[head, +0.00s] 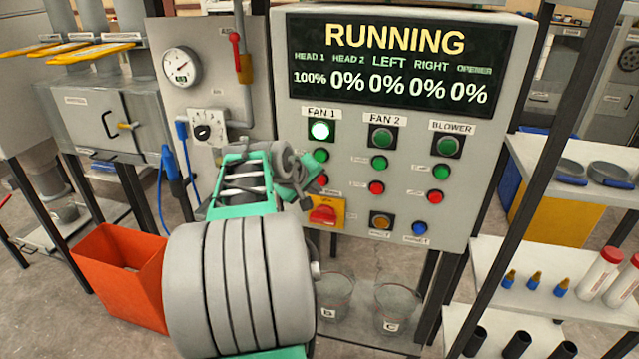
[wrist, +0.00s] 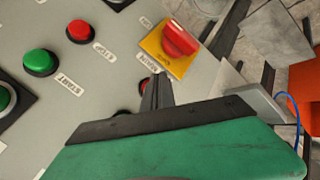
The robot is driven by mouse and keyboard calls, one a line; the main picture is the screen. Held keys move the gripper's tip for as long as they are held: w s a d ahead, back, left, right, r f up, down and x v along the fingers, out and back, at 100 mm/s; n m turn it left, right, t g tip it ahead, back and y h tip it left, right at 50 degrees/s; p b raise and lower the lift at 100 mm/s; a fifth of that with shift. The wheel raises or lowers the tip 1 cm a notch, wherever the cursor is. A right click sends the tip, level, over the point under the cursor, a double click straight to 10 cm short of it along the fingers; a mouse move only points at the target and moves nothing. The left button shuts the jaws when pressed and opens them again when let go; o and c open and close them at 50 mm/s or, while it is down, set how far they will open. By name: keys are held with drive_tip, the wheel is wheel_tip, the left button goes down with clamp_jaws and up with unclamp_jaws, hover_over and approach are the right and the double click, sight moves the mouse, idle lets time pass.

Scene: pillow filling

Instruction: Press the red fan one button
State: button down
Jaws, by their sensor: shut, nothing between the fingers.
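The red FAN 1 button (head: 322,180) sits below the green FAN 1 button (head: 321,155) on the grey control panel (head: 480,90). My gripper (head: 309,180) is at the panel just left of the red button and partly covers it. In the wrist view my shut, empty fingers (wrist: 158,88) point at the panel. A sliver of the red FAN 1 button (wrist: 144,84) shows beside them, mostly hidden. I cannot tell whether the fingertips touch it. The display (head: 395,65) reads RUNNING.
A red rotary switch on a yellow plate (head: 326,213) sits just below the fingers. The FAN 2 red button (head: 376,188) is to the right. An orange bin (head: 120,270) stands at lower left. Shelf posts rise on the right.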

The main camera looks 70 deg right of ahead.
idle(0.7)
drive_tip(key=shift+w+d, duration=0.1)
drive_tip(key=shift+d, duration=0.35)
drive_tip(key=shift+d, duration=0.5)
idle(0.5)
drive_tip(key=shift+a, duration=0.95)
drive_tip(key=shift+s+a+b, duration=0.25)
drive_tip(key=shift+a+b, duration=0.05)
drive_tip(key=shift+a, duration=0.95)
drive_tip(key=shift+s+a+b, duration=0.25)
drive_tip(key=shift+a, duration=0.95)
